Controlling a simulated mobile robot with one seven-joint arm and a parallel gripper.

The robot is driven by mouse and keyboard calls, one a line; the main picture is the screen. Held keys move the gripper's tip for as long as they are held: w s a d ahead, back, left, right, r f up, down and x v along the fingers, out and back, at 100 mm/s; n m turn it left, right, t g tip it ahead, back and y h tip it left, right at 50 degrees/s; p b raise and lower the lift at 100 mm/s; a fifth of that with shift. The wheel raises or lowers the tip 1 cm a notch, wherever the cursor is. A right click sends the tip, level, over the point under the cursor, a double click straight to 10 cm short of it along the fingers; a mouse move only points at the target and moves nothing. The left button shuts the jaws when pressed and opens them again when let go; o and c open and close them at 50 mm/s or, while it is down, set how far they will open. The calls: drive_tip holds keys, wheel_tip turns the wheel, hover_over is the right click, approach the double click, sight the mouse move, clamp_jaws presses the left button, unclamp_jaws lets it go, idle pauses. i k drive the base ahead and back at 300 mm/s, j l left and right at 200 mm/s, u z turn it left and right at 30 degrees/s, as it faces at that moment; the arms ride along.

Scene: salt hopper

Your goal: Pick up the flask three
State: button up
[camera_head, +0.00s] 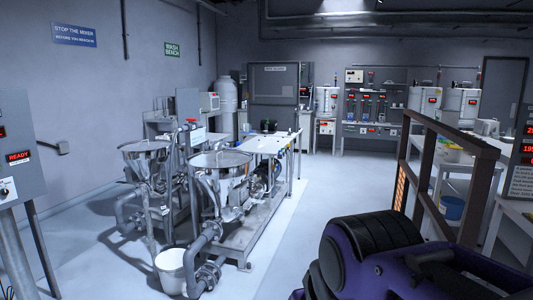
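I cannot make out a flask that I can name as flask three. Small vessels (366,108) stand on the rack of the back bench (370,131), too small to tell what they are. Small upright items also show near the wash bench at the left wall, too small to identify. A purple and black part of my own arm fills the lower right of the head view. The fingers of my gripper do not show, so what they hold is hidden.
Two steel hoppers (220,159) on a piped frame stand left of centre, with a white bucket (171,270) below. A brown-framed barrier (452,130) stands at right, before tables and a blue bucket (452,208). A control box (17,150) is far left. The central floor (330,190) is clear.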

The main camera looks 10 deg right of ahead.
sight(496, 135)
drive_tip(key=l+z, duration=0.3)
drive_tip(key=i+l+z, duration=0.25)
drive_tip(key=l+z, duration=0.3)
drive_tip(key=l, duration=0.15)
drive_tip(key=i+l+z, duration=0.4)
drive_tip(key=l+z, duration=0.15)
drive_tip(key=z, duration=0.2)
drive_tip(key=i+l+z, duration=0.2)
drive_tip(key=z, duration=0.25)
drive_tip(key=i+l+z, duration=0.3)
drive_tip(key=z, duration=0.15)
drive_tip(key=i+l+z, duration=0.15)
drive_tip(key=i+z, duration=0.3)
drive_tip(key=i+l+z, duration=0.2)
drive_tip(key=i, duration=0.55)
drive_tip(key=i+j+z, duration=0.1)
drive_tip(key=i+z, duration=0.15)
drive_tip(key=i, duration=0.45)
drive_tip(key=i+j+z, duration=0.2)
drive_tip(key=i, duration=0.55)
drive_tip(key=i+z, duration=0.4)
drive_tip(key=i, duration=1.9)
drive_tip(key=u, duration=0.05)
